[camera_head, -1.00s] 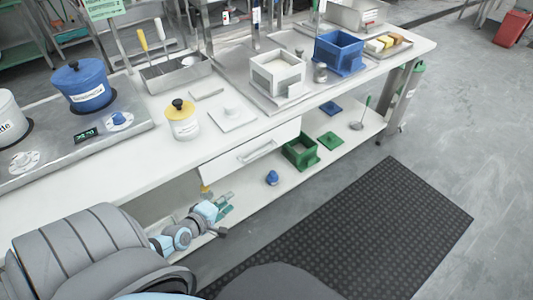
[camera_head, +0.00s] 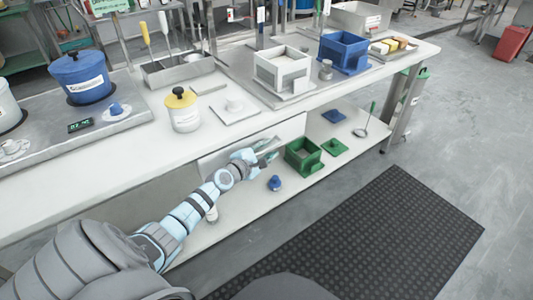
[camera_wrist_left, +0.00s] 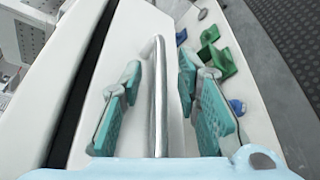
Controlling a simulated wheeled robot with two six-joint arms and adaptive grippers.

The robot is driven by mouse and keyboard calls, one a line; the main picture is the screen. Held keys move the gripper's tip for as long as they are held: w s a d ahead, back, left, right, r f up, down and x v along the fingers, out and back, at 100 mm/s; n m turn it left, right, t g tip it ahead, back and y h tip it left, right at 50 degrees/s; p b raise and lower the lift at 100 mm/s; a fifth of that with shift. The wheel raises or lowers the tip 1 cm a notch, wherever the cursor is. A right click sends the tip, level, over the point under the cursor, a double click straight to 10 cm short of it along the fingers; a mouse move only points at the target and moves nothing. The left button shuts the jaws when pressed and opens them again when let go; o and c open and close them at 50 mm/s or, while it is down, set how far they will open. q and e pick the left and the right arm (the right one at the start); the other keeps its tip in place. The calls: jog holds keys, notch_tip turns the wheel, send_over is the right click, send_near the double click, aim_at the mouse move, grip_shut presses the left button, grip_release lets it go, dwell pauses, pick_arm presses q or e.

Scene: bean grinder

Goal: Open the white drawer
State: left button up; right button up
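The white drawer (camera_head: 292,130) is set under the front edge of the white table. In the left wrist view its front (camera_wrist_left: 132,35) has a metal bar handle (camera_wrist_left: 158,95) running through the middle of the picture. My left gripper (camera_head: 262,151) is at the drawer front in the head view and covers much of the handle there. In the left wrist view its teal fingers (camera_wrist_left: 158,72) are apart, one on each side of the handle, with gaps between. A dark strip runs between the tabletop and the drawer front. My right gripper is not in view.
A green box (camera_head: 303,157), a green lid (camera_head: 335,147) and a blue knobbed piece (camera_head: 274,183) are on the lower shelf (camera_head: 245,207), near my left gripper. A yellow-lidded jar (camera_head: 183,112) stands on the tabletop. A dark mat (camera_head: 370,235) lies on the floor.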

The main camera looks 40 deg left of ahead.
pick_arm(q)
jog(key=shift+r, duration=0.1)
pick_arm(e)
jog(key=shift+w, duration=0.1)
pick_arm(q)
grip_shut()
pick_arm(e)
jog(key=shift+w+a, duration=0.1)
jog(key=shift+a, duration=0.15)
